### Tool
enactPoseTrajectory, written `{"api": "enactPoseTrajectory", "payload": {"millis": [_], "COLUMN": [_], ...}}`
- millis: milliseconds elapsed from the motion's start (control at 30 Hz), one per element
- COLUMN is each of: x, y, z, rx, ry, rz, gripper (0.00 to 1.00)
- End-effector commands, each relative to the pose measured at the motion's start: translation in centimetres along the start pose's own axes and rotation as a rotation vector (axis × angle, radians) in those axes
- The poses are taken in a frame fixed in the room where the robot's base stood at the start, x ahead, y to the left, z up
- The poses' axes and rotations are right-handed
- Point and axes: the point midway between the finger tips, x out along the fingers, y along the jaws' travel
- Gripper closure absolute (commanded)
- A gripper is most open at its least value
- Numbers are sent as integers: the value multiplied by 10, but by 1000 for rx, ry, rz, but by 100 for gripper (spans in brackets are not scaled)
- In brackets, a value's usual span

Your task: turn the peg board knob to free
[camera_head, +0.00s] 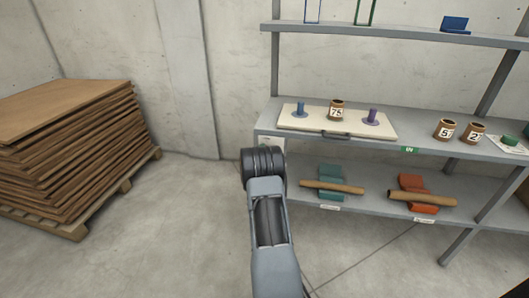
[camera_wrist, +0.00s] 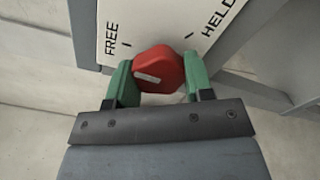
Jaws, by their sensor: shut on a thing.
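A red knob (camera_wrist: 160,70) sits on a white plate (camera_wrist: 150,18) in the wrist view. The plate reads FREE on the left and HELD on the right, each with a short black tick. A pale bar on the knob's face lies on its left half, nearly level in the picture; I cannot tell which tick it points to. My gripper (camera_wrist: 160,82) has its green fingers on both sides of the knob and is shut on it. In the head view the peg board (camera_head: 300,122) lies on the middle shelf; my gripper and the knob do not show there.
The board bears a blue peg (camera_head: 299,109), a purple peg (camera_head: 371,117) and a tube marked 75 (camera_head: 336,109). Tubes marked 5 (camera_head: 445,129) and 2 (camera_head: 472,133) stand to the right. Stacked brown sheets (camera_head: 70,145) stand left. Floor between is clear.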

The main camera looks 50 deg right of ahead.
Motion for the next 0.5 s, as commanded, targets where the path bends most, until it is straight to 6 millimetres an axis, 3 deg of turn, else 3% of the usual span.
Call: {"api": "enactPoseTrajectory", "payload": {"millis": [500], "x": [0], "y": [1], "z": [0], "rx": [-96], "ry": [1], "rz": [3], "gripper": [76]}}
